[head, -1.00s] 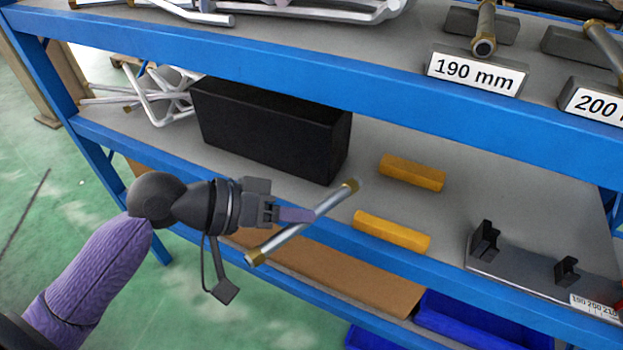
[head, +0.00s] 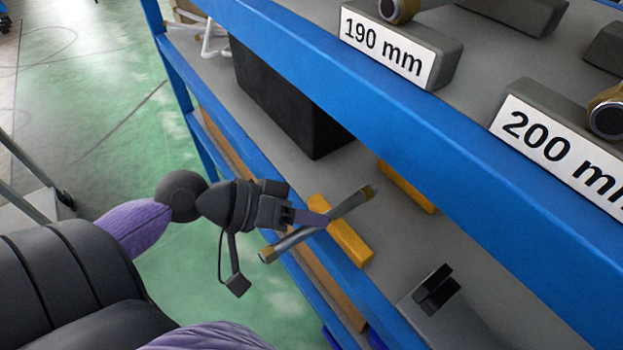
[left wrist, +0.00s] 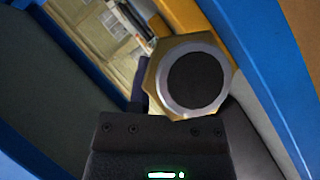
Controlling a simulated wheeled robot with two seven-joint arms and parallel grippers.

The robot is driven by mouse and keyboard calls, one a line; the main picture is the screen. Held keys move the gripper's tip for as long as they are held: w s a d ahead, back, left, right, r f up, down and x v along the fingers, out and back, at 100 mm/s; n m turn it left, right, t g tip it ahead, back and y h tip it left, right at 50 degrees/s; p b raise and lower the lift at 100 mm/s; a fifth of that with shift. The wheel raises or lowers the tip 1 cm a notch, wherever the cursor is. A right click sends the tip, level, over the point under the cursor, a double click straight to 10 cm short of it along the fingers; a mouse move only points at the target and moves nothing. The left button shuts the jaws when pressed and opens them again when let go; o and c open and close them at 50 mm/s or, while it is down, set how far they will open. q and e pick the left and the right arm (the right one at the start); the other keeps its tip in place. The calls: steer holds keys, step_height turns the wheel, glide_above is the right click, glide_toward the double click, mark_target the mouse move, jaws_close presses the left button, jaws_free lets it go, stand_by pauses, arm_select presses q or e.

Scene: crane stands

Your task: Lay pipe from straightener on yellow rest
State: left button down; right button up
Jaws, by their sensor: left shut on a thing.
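My left gripper (head: 308,218) is shut on a silver pipe (head: 330,214) with brass-coloured ends. It holds the pipe around the middle, tilted in the picture, over the front of the lower shelf. In the left wrist view one end of the pipe (left wrist: 195,80) shows close up, with a brass hex rim and a dark bore. The yellow rest is two yellow blocks: the near block (head: 340,232) lies partly behind the pipe, and the far block (head: 406,187) is partly hidden by the upper shelf's blue beam. The straightener (head: 436,289), grey with black holders, is cut off below right. My right gripper is out of view.
A black box (head: 285,105) stands on the lower shelf to the left of the blocks. The blue upper shelf beam (head: 400,125) hangs over the rest. Labels for 190 mm (head: 383,44) and 200 mm (head: 570,155) stand on the upper shelf.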

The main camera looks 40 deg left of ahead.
arm_select(q)
steer(key=w+d, duration=0.1)
steer(key=w, duration=0.2)
steer(key=w+d, duration=0.1)
steer(key=w, duration=0.3)
steer(key=w+d, duration=0.2)
steer(key=w, duration=0.2)
steer(key=shift+w, duration=0.1)
steer(key=shift+w+d+f+b, duration=0.1)
steer(key=shift+f+b, duration=0.35)
steer(key=shift+f, duration=0.15)
steer(key=shift+f+b, duration=0.4)
steer(key=shift+f, duration=0.35)
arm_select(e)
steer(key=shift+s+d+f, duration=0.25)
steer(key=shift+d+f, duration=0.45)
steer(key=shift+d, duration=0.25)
